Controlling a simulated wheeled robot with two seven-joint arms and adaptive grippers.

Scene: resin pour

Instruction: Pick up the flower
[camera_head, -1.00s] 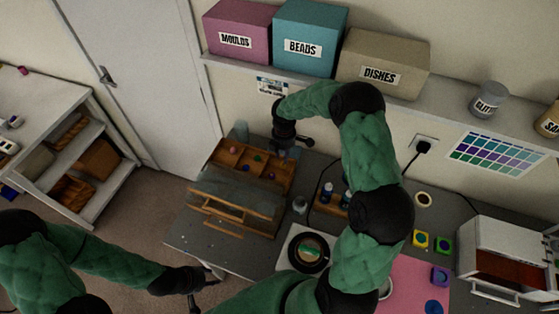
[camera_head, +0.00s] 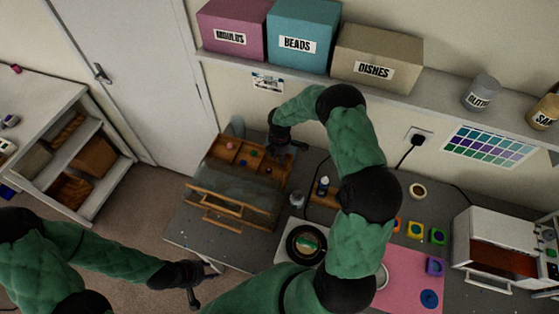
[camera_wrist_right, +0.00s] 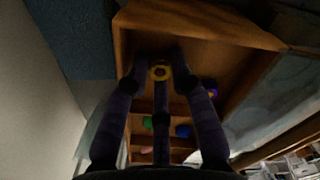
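A small yellow flower-like piece (camera_wrist_right: 159,73) with a dark centre lies in the wooden compartment box, in the right wrist view. My right gripper (camera_wrist_right: 160,82) is open, its dark fingers on either side of the yellow piece and a third finger below it in the picture. I cannot tell whether they touch it. In the head view my right gripper (camera_head: 286,144) is at the far right of the wooden organizer (camera_head: 238,206), and the yellow piece is hidden there. My left gripper (camera_head: 193,292) hangs low in front of the table; its opening is unclear.
Purple (camera_wrist_right: 209,88), green (camera_wrist_right: 149,123) and blue (camera_wrist_right: 183,131) pieces lie in the compartments. The box walls are close around my right fingers. Bottles (camera_head: 323,187) and a round black dish (camera_head: 306,244) stand nearby. A shelf with boxes (camera_head: 303,40) is above.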

